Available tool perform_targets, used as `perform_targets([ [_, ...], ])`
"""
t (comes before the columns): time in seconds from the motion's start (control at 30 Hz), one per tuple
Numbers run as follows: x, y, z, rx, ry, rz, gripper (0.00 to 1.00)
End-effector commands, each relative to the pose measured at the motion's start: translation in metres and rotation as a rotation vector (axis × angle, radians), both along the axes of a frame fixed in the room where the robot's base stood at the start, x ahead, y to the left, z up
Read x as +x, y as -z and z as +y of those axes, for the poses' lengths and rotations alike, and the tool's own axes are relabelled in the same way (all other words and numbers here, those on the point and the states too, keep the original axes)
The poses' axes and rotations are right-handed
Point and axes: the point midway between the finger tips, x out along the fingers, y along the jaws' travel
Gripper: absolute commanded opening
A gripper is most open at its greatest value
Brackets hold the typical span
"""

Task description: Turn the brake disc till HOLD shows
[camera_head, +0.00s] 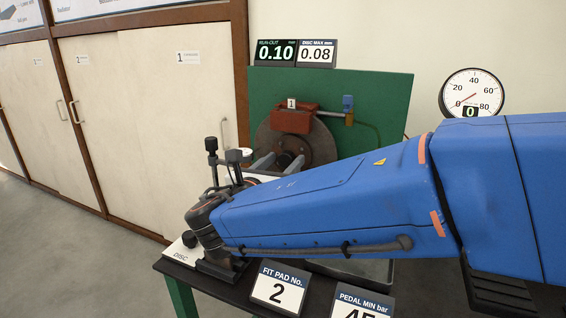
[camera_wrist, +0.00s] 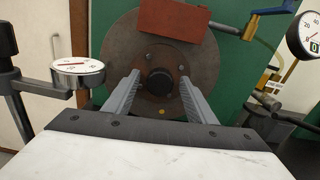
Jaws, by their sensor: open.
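The brake disc (camera_head: 318,150) is a dark brown round plate on a green upright board, with a red caliper (camera_head: 292,119) over its top. My arm hides its lower part in the head view. In the wrist view the disc (camera_wrist: 120,60) faces me, with a dark round hub (camera_wrist: 159,82) at its centre and a small yellow dot below the hub. My gripper (camera_wrist: 158,88) is open, its two grey fingers pointing at the disc on either side of the hub. I cannot tell whether they touch it. The run-out display (camera_head: 276,52) reads 0.10; HOLD is not seen.
A dial indicator (camera_wrist: 78,70) on a dark stand is close to my gripper's left. A sign (camera_head: 316,53) reads DISC MAX 0.08. A pressure gauge (camera_head: 472,93) shows 0. A FIT PAD No. 2 card (camera_head: 276,288) stands at the table's front edge.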

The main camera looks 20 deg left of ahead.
Motion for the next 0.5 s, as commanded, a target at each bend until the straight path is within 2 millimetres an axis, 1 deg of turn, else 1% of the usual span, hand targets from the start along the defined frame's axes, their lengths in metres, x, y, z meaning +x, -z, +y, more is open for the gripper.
perform_targets([
  [0.3, 0.0026, 0.0001, 0.0, 0.0, -0.001, 0.0, 0.51],
  [0.33, 0.0026, 0.0001, 0.0, 0.0, -0.001, 0.0, 0.49],
  [0.37, 0.0026, 0.0001, 0.0, 0.0, 0.0, 0.0, 0.41],
  [0.4, 0.0026, 0.0001, 0.0, 0.0, 0.0, 0.0, 0.32],
  [0.47, 0.0026, 0.0002, 0.0, 0.0, 0.0, 0.0, 0.17],
  [0.5, 0.0025, 0.0001, 0.0, 0.0, 0.0, 0.0, 0.08],
])
